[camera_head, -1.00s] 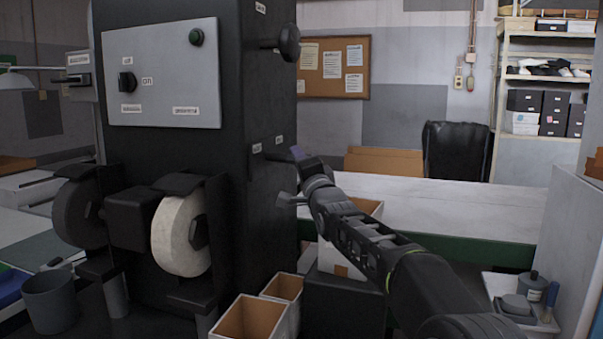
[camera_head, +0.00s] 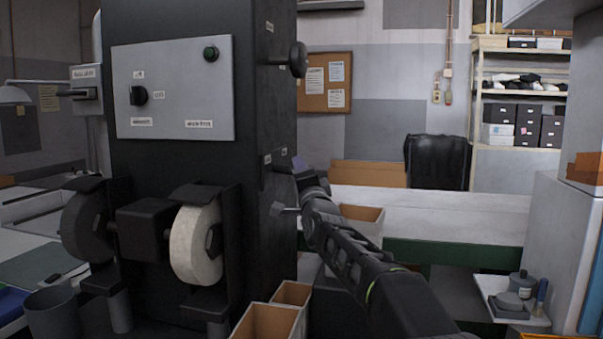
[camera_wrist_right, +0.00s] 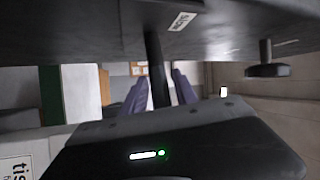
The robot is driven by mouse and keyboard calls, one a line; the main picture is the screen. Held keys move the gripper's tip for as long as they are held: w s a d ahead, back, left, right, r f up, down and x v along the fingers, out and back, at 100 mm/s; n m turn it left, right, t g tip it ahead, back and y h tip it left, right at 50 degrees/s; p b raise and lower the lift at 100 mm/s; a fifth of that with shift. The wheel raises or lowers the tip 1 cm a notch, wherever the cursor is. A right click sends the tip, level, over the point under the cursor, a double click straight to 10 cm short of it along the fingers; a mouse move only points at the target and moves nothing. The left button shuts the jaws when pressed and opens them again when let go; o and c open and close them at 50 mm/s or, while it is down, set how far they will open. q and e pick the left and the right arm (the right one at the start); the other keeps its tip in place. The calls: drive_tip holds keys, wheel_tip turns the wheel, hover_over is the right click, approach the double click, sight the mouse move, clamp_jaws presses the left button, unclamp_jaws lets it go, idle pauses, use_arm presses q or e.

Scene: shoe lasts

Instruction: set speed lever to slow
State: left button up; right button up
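The speed lever (camera_wrist_right: 156,65) is a dark rod sticking out of the machine's side wall in the right wrist view, with a label that seems to read SLOW (camera_wrist_right: 182,21) beside its base. My right gripper (camera_wrist_right: 159,92) has its two purple fingers apart, one on each side of the rod; I cannot tell whether they touch it. In the head view my right gripper (camera_head: 299,164) is close to the machine's side, just by two small labels, and the lever is mostly hidden there. My left gripper is not in view.
Open boxes (camera_head: 268,322) stand below. A white-topped table (camera_head: 450,215) lies behind my arm.

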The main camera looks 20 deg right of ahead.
drive_tip(key=shift+o, duration=0.6)
drive_tip(key=shift+d, duration=0.1)
drive_tip(key=shift+s, duration=0.1)
drive_tip(key=shift+s+f, duration=0.1)
drive_tip(key=shift+s, duration=0.2)
drive_tip(key=b+v, duration=0.2)
drive_tip(key=v, duration=0.5)
drive_tip(key=shift+b, duration=0.35)
